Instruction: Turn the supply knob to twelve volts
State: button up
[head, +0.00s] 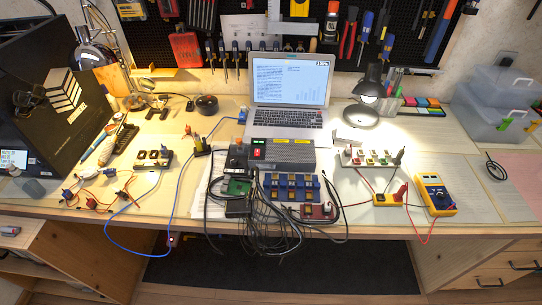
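A grey box that looks like the power supply (290,154) stands at the middle of the workbench, in front of the laptop. Its left end has a small lit green display and a red patch below it. Yellow labels sit along its top edge. A small dark unit with an orange-red spot on top adjoins it on the left. The supply knob is too small to make out, and its setting cannot be read. My gripper is not in view.
Black cables (275,228) bunch in front of the supply and hang over the bench edge. Blue-based modules (291,186) sit just before it. A laptop (291,95) stands behind. A lit lamp (369,90) and a yellow multimeter (434,193) are to the right.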

aim_at(235, 161)
jog(key=i+u, duration=0.1)
jog(key=u, duration=0.65)
